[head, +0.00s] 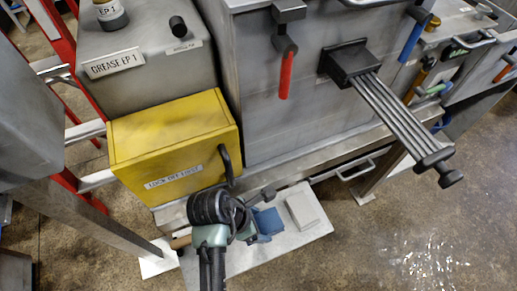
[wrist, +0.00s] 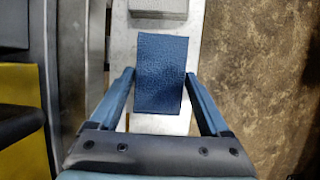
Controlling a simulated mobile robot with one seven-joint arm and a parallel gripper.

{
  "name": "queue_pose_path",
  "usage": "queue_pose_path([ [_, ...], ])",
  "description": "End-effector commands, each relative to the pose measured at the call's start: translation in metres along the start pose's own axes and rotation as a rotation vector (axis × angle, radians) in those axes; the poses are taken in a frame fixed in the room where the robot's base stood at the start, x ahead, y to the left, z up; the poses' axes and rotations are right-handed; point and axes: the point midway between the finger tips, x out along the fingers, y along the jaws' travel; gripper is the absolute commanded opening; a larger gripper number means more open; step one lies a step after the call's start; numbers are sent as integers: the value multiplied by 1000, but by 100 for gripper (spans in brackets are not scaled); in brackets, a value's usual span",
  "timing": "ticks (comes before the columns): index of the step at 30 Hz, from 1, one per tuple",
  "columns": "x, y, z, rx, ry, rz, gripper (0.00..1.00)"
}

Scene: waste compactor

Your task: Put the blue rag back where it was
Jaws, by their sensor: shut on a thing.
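The blue rag (head: 268,222) is a small dark blue textured piece at the low grey metal shelf (head: 306,238). In the wrist view the rag (wrist: 160,85) fills the space between the two fingers of my gripper (wrist: 158,78). My gripper is shut on it, one finger at each side edge. The bare shelf (wrist: 160,124) shows below the rag in the wrist view. I cannot tell whether the rag touches the shelf or is held just above it. My wrist hides part of the shelf in the head view.
A light grey block (head: 302,210) lies on the shelf right of the rag. A yellow "LOCK OFF FIRST" box (head: 170,140) with a dark handle stands at left. The grey machine (head: 300,125) has a red-handled lever (head: 285,75) and protruding bars (head: 400,110). Open floor (head: 420,235) lies right.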

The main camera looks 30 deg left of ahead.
Motion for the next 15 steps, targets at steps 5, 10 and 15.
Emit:
queue_pose_path([
  [5, 22, 0, -10, -1, 1, 1, 36],
  [10, 42, -1, -18, -2, 2, -2, 36],
  [15, 58, 0, -24, -1, 1, 0, 36],
])
